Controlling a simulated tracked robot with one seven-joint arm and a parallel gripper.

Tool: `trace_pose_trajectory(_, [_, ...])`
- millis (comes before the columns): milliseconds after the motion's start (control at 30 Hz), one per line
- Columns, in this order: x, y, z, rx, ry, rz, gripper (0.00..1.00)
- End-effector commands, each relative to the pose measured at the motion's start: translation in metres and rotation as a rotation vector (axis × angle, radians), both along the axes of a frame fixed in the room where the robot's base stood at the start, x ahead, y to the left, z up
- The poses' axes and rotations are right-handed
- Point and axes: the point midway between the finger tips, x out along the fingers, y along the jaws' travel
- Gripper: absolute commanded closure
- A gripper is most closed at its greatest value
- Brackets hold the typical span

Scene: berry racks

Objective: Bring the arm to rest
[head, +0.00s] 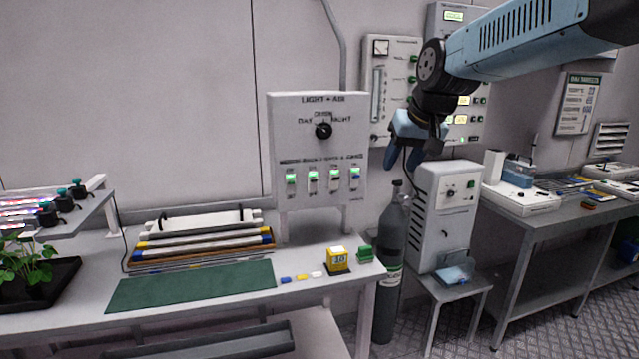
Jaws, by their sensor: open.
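My arm reaches in from the upper right in the head view, and my gripper (405,165) hangs at its end with the fingers pointing down. The gripper is open, and nothing shows between its fingers. It appears in mid-air in front of the wall panels, above the dark gas cylinder (392,255) and left of the grey cabinet unit (443,215). How far it is from these in depth I cannot tell. The arm link hides part of the wall panels behind it.
The left bench holds a control box (320,150) with a dial and switches, a green mat (190,287), a yellow block (337,259) and a plant tray (50,290). A small stand (455,287) carries the cabinet. Another bench (560,225) stands at right.

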Motion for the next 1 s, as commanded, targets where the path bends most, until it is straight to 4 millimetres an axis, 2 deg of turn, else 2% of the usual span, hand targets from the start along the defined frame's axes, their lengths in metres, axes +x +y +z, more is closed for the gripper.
trace_pose_trajectory(33, [-0.019,-0.011,-0.001,0.002,-0.001,-0.013,0.55])
trace_pose_trajectory(200, [-0.075,-0.033,-0.012,-0.008,0.004,-0.045,0.55])
trace_pose_trajectory(400, [-0.14,-0.051,-0.033,-0.041,0.008,-0.087,0.55])
trace_pose_trajectory(600, [-0.191,-0.061,-0.058,-0.083,0.013,-0.131,0.55])
trace_pose_trajectory(800, [-0.213,-0.065,-0.071,-0.107,0.017,-0.152,0.55])
trace_pose_trajectory(1000, [-0.215,-0.065,-0.073,-0.109,0.02,-0.155,0.55])
